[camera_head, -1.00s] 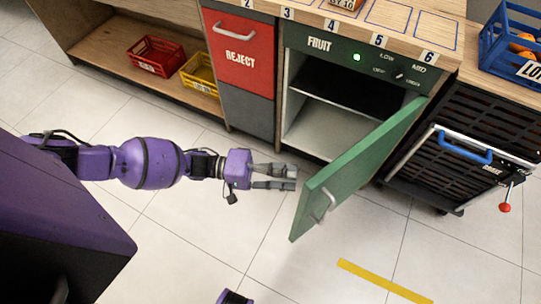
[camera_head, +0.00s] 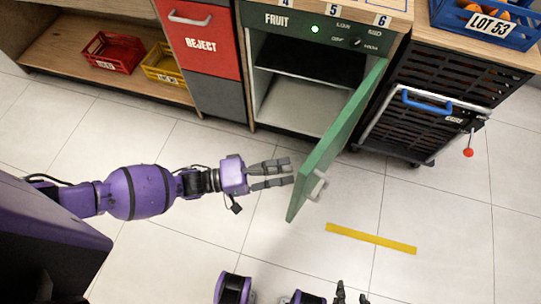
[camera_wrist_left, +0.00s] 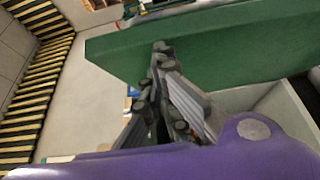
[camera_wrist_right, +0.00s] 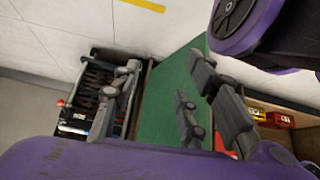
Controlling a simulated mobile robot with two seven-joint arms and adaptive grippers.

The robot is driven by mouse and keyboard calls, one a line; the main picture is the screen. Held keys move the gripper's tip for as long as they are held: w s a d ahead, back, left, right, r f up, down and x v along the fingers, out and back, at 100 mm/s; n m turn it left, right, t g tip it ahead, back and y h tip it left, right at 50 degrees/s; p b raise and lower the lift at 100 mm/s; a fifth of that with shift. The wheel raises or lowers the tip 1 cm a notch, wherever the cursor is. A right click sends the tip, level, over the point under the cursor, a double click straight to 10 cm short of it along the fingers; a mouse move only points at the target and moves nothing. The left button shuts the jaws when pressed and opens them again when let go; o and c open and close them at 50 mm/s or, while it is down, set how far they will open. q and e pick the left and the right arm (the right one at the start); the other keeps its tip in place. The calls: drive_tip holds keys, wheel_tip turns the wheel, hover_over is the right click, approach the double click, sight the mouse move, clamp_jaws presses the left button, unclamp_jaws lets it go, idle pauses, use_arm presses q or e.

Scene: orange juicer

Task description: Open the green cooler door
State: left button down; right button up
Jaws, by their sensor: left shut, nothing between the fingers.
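The green cooler door (camera_head: 335,140) stands swung open, hinged on the right of the FRUIT cooler (camera_head: 295,103), whose light interior shows. Its pale handle (camera_head: 318,186) is on the outer face near the free edge. My left gripper (camera_head: 288,173) is shut and empty, with its fingertips close to the door's inner side by the free edge; I cannot tell whether they touch. In the left wrist view the door (camera_wrist_left: 240,50) spans behind the fingers. My right gripper (camera_head: 351,296) is at the bottom edge of the head view. In the right wrist view its fingers are apart before the door's green face (camera_wrist_right: 165,90).
A red REJECT drawer (camera_head: 200,40) is left of the cooler. Red (camera_head: 113,52) and yellow (camera_head: 163,66) crates sit on a low shelf. A black slatted crate unit (camera_head: 425,120) with a blue handle stands right of the door. A yellow strip (camera_head: 370,238) marks otherwise clear floor.

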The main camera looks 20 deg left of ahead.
use_arm(q)
drive_tip(key=s+d+n+t+y, duration=0.2)
drive_tip(key=d+t, duration=0.1)
drive_tip(key=d, duration=1)
drive_tip(key=s+d+n+t+y+b, duration=0.1)
drive_tip(key=s+d+n+t+y, duration=0.2)
drive_tip(key=d, duration=1.1)
drive_tip(key=shift+n+t+y, duration=0.3)
drive_tip(key=shift+t, duration=0.1)
use_arm(e)
drive_tip(key=shift+w+a, duration=0.15)
drive_tip(key=shift+w, duration=0.5)
use_arm(q)
drive_tip(key=shift+s, duration=0.1)
use_arm(e)
drive_tip(key=shift+s+f, duration=0.15)
use_arm(q)
drive_tip(key=shift+a, duration=0.15)
use_arm(e)
drive_tip(key=shift+s, duration=0.1)
